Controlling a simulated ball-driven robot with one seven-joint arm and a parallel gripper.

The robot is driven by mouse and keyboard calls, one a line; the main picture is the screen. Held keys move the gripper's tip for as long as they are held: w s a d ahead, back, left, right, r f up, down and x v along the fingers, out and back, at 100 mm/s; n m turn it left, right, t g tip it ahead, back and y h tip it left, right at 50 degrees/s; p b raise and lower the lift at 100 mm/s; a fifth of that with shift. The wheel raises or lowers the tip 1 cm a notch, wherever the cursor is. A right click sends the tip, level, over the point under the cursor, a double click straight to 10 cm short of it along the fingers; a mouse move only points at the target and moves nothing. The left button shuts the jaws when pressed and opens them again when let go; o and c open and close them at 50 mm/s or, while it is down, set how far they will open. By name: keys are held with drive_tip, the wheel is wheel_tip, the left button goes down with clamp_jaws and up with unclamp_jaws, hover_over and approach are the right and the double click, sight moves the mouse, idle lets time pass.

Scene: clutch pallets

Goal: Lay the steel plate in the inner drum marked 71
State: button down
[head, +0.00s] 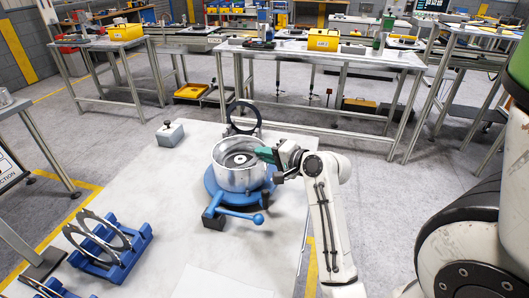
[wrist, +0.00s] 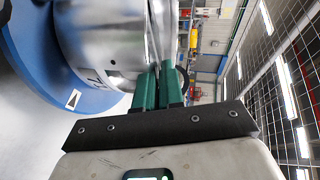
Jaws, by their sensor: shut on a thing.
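The inner drum (head: 236,181) is a shiny open cylinder on a blue stand (head: 213,190), with a dark hub inside. In the wrist view the drum wall (wrist: 100,38) fills the upper left; a dark mark on it starts like a 7, but I cannot read it fully. My gripper (head: 266,155) has green fingers at the drum's right rim. In the wrist view the fingers (wrist: 158,88) are shut on a thin bright edge of the steel plate (wrist: 157,30). Most of the plate is hidden, and I cannot tell how deep it sits.
A blue rack (head: 118,262) with steel rings stands at the table's front left. A black ring (head: 231,115) stands upright behind the drum. A grey block (head: 170,134) with a knob sits at the back left. A blue handle (head: 258,218) juts out in front. The tabletop left of the drum is clear.

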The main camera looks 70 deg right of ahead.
drive_tip(key=c, duration=1.2)
unclamp_jaws()
drive_tip(key=shift+f, duration=0.6)
drive_tip(key=s+r+p, duration=0.2)
drive_tip(key=r+p, duration=0.1)
drive_tip(key=s+a+r+p, duration=0.1)
drive_tip(key=s+r+p, duration=0.2)
drive_tip(key=r+p, duration=0.1)
drive_tip(key=s+r+p, duration=0.2)
drive_tip(key=r+p, duration=0.1)
drive_tip(key=p, duration=0.1)
drive_tip(key=shift+s+a+r, duration=0.25)
drive_tip(key=shift+a, duration=0.15)
idle(0.4)
